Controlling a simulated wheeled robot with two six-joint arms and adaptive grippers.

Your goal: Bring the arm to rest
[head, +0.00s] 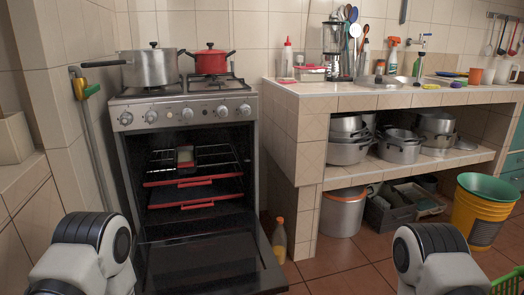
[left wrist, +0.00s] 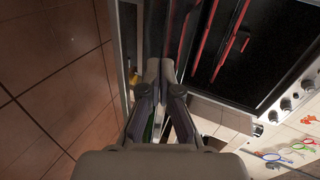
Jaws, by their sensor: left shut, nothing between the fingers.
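My left gripper (left wrist: 160,72) shows in the left wrist view, its fingers together and empty. Beyond it in that view are the stove's dark oven and red-edged trays; I cannot tell how far they are from the fingertips. In the head view, parts of both my arms show at the bottom left and bottom right, and neither gripper is visible there. The oven door (head: 210,268) of the stove (head: 185,112) is folded down open. Red-edged trays (head: 195,193) lie inside on the racks, with a small item (head: 185,156) on the upper one.
A steel pot (head: 150,68) and a red pot (head: 211,62) stand on the stove. The tiled counter (head: 350,100) is to its right, with pots on the shelf below. A bottle (head: 279,240) stands beside the open door. A yellow bucket (head: 475,215) is at the right.

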